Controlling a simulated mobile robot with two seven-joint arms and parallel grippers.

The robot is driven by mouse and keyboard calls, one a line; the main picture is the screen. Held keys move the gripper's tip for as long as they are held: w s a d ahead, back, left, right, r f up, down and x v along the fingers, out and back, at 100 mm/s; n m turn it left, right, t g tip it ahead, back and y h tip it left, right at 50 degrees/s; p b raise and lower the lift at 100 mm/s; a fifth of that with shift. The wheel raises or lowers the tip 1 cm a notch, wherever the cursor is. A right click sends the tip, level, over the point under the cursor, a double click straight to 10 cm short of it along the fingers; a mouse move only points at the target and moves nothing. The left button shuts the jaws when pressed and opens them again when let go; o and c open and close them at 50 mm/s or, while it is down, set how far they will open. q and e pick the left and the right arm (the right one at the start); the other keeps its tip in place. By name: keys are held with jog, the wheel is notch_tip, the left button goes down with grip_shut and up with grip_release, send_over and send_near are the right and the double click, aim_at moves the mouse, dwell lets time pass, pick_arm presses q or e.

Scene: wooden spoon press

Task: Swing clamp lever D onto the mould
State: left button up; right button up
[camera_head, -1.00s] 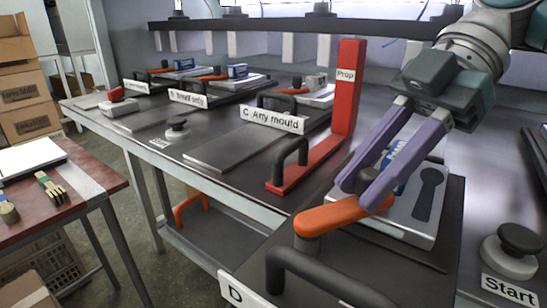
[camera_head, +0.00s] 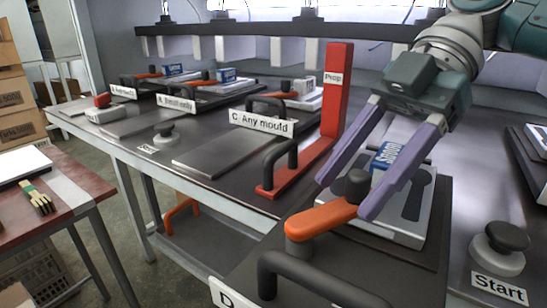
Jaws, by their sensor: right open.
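The orange clamp lever D (camera_head: 320,218) lies at station D, the nearest station. I cannot tell whether a finger touches the knob or lever. My left gripper is not in view.
A black handle (camera_head: 318,279) stands at station D's front. A red prop (camera_head: 335,95) rises behind it to the left. A black Start knob (camera_head: 499,246) is at the right. Stations further left hold similar orange levers and plates.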

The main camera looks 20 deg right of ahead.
jog(key=v, duration=1)
dwell(0.4)
